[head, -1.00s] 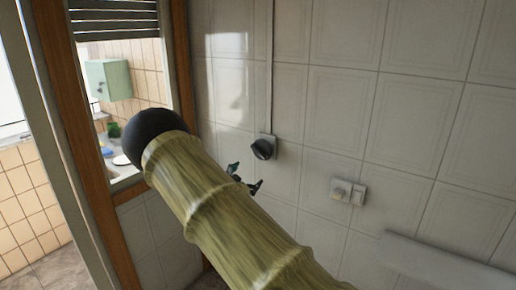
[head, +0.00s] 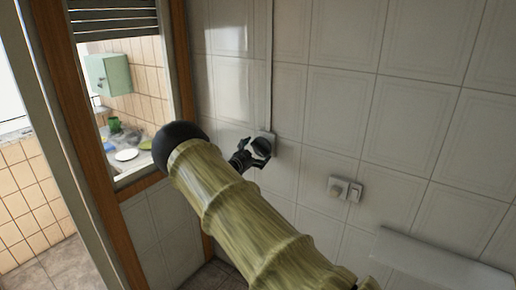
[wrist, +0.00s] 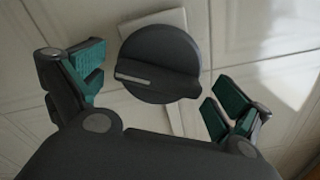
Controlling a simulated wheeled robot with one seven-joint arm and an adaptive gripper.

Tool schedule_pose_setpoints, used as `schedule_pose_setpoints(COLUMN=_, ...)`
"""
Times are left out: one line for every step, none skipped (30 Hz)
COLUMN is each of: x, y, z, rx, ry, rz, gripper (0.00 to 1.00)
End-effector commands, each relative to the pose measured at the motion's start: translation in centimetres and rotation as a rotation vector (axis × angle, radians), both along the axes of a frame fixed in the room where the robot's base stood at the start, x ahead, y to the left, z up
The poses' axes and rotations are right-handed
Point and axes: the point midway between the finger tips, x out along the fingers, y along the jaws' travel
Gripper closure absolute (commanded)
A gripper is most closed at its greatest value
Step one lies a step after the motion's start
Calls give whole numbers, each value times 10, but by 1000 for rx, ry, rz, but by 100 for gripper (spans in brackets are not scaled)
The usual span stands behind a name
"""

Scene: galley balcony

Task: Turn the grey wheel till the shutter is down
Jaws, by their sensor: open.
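The grey wheel (head: 262,146) is a dark round knob with a raised bar, on a small white plate on the tiled wall. In the wrist view the wheel (wrist: 160,52) shows face-on, with a pale mark along one end of its bar. My gripper (head: 255,152) is open in front of the wheel. In the wrist view its green-padded fingers (wrist: 158,82) stand on either side of the wheel, with gaps to its rim. The slatted grey shutter (head: 115,20) covers only the top of the window opening; the opening below it is clear.
A double switch plate with a round knob (head: 338,188) is on the wall right of the wheel. A white ledge (head: 440,265) juts out at lower right. A wooden post (head: 95,130) stands left. Through the opening are a green cabinet (head: 109,74) and a white plate (head: 126,155).

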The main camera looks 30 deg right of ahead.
Motion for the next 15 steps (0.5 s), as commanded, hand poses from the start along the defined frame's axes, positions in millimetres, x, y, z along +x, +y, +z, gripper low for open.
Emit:
schedule_pose_setpoints(x=1, y=-3, z=0, rx=0, ry=1, rz=1, gripper=0)
schedule_pose_setpoints(x=2, y=-5, z=0, rx=0, ry=1, rz=1, gripper=0)
schedule_pose_setpoints(x=3, y=-6, z=0, rx=0, ry=1, rz=1, gripper=0)
schedule_pose_setpoints(x=3, y=-7, z=0, rx=0, ry=0, rz=0, gripper=0)
schedule_pose_setpoints(x=4, y=-8, z=0, rx=0, ry=0, rz=1, gripper=0)
schedule_pose_setpoints(x=4, y=-9, z=0, rx=0, ry=0, rz=1, gripper=0)
schedule_pose_setpoints(x=4, y=-9, z=0, rx=0, ry=0, rz=1, gripper=0)
schedule_pose_setpoints(x=4, y=-9, z=0, rx=0, ry=0, rz=1, gripper=0)
schedule_pose_setpoints(x=4, y=-10, z=0, rx=0, ry=0, rz=1, gripper=0)
schedule_pose_setpoints(x=4, y=-10, z=0, rx=0, ry=0, rz=1, gripper=0)
schedule_pose_setpoints(x=4, y=-10, z=0, rx=0, ry=0, rz=1, gripper=0)
schedule_pose_setpoints(x=4, y=-9, z=0, rx=0, ry=0, rz=1, gripper=0)
schedule_pose_setpoints(x=4, y=-9, z=0, rx=0, ry=0, rz=1, gripper=0)
schedule_pose_setpoints(x=4, y=-9, z=0, rx=0, ry=0, rz=1, gripper=0)
schedule_pose_setpoints(x=4, y=-9, z=0, rx=0, ry=0, rz=1, gripper=5)
